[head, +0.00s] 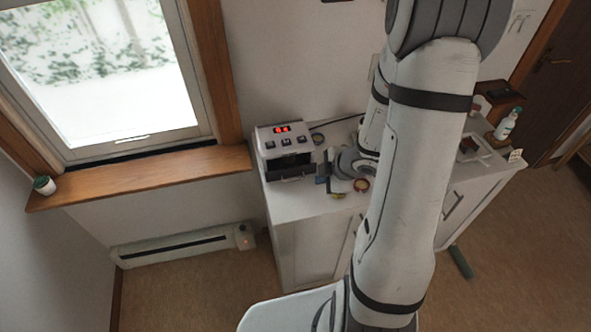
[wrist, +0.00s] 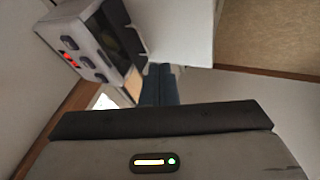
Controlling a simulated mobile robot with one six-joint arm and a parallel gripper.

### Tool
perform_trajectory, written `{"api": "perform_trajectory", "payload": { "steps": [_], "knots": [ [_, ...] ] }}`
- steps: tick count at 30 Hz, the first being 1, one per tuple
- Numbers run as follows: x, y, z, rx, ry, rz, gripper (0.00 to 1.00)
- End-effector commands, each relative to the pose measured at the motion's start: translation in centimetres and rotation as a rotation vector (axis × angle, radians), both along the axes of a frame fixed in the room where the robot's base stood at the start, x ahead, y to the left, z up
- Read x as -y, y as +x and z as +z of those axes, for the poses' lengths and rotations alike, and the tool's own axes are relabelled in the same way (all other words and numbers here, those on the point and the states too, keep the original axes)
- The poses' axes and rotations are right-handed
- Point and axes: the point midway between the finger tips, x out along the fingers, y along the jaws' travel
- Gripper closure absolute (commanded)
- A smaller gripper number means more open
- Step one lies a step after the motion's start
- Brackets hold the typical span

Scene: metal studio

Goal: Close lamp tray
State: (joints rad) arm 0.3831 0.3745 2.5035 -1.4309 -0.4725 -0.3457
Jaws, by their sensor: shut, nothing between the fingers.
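The lamp unit (head: 284,137) is a pale box with red lit digits and dark buttons, standing at the left end of the white cabinet top. Its dark tray (head: 294,172) sits low in the front and appears to stick out. In the wrist view, the lamp unit (wrist: 85,42) is tilted at upper left, with the dark tray (wrist: 128,38) along its right side. My gripper (head: 323,171) is shut and empty, just right of the tray in the head view. Its fingers (wrist: 160,72) show below the tray in the wrist view. I cannot tell whether they touch it.
The white cabinet (head: 303,200) carries a small round brownish item (head: 361,185) close to my gripper. A spray bottle (head: 507,125) stands at the far right. A window sill (head: 140,176) and a wall heater (head: 185,245) are at left. My arm hides the middle of the cabinet.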

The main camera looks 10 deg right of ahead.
Motion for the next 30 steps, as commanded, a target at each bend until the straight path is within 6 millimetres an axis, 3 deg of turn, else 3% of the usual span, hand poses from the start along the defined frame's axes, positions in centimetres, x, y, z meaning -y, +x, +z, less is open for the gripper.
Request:
{"api": "perform_trajectory", "payload": {
  "steps": [7, 20, 24, 30],
  "knots": [
    [-1.3, 0.0, -2.0, -0.007, 0.034, 0.056, 1.0],
    [-4.4, 3.6, -9.2, -0.009, 0.032, 0.055, 1.0],
    [-4.4, 5.7, -9.1, -0.006, 0.031, 0.053, 1.0],
    [-4.4, 7.3, -9.6, -0.005, 0.031, 0.054, 1.0]
  ]
}}
